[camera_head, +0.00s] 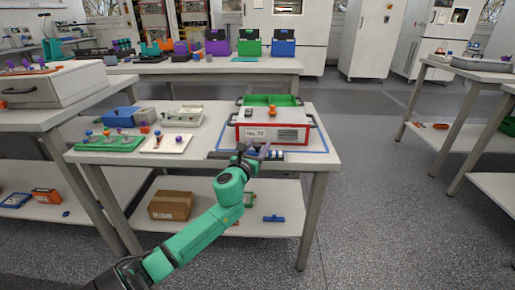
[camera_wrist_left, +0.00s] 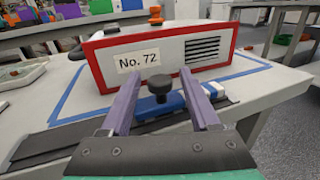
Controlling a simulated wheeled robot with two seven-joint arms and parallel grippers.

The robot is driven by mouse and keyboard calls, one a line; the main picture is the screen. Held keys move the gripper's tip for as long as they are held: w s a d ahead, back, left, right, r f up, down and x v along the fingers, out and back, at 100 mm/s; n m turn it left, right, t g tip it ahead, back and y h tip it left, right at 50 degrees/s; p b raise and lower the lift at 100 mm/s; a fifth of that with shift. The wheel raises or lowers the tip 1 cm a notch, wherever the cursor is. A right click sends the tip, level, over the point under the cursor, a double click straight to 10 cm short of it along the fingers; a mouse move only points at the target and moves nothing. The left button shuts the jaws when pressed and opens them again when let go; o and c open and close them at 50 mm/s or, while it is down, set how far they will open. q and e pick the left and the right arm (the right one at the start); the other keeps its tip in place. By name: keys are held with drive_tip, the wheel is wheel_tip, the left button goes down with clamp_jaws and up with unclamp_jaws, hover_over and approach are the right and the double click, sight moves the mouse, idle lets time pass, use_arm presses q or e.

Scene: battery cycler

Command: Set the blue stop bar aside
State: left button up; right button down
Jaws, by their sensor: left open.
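The blue stop bar (camera_wrist_left: 172,104) lies on a dark rail (camera_wrist_left: 60,143) along the table's front, before the cycler box labelled No. 72 (camera_wrist_left: 190,48). A black knob (camera_wrist_left: 159,87) stands up at the bar, between my left gripper's fingers. My left gripper (camera_wrist_left: 156,82) is open, with one purple finger on each side of the knob; I cannot tell whether either touches it. In the head view, my left gripper (camera_head: 258,150) is at the front of the red-framed white box (camera_head: 273,133) and hides part of the rail. My right gripper is not in view.
Blue tape (camera_wrist_left: 65,101) marks the table around the box. A green tray (camera_head: 110,142), a white tray (camera_head: 166,142) and a blue case (camera_head: 120,117) occupy the table's left. A cardboard box (camera_head: 171,205) and a blue part (camera_head: 273,218) lie on the lower shelf (camera_head: 290,226).

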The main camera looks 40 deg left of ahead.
use_arm(q)
clamp_jaws()
idle(1.4)
